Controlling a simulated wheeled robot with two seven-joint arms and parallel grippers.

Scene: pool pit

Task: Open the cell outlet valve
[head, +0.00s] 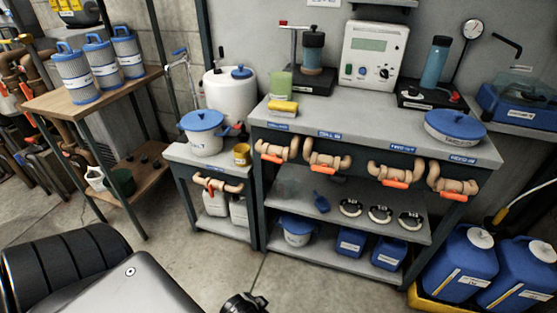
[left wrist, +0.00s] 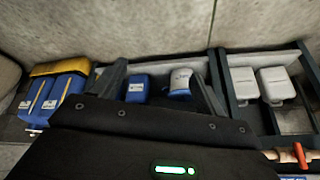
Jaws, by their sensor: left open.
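Several tan pipe valves with orange handles line the front of the bench in the head view: leftmost (head: 277,151), second (head: 327,161), third (head: 401,173) and rightmost (head: 452,187). Another valve (head: 217,184) is on the front of the small side table. Blue labels sit above the bench valves; I cannot read for certain which one says cell outlet. The left wrist view shows an orange valve handle (left wrist: 300,155) at the lower right. My left gripper (left wrist: 162,82) is open and empty, its fingers spread, apart from the valves. My right gripper is not seen.
The grey bench (head: 370,128) holds instruments and a blue-lidded tub (head: 455,128). Blue jugs (head: 460,268) stand at the right. A wooden table (head: 60,101) with filter cartridges is at the left. The concrete floor (head: 200,255) before the side table is clear.

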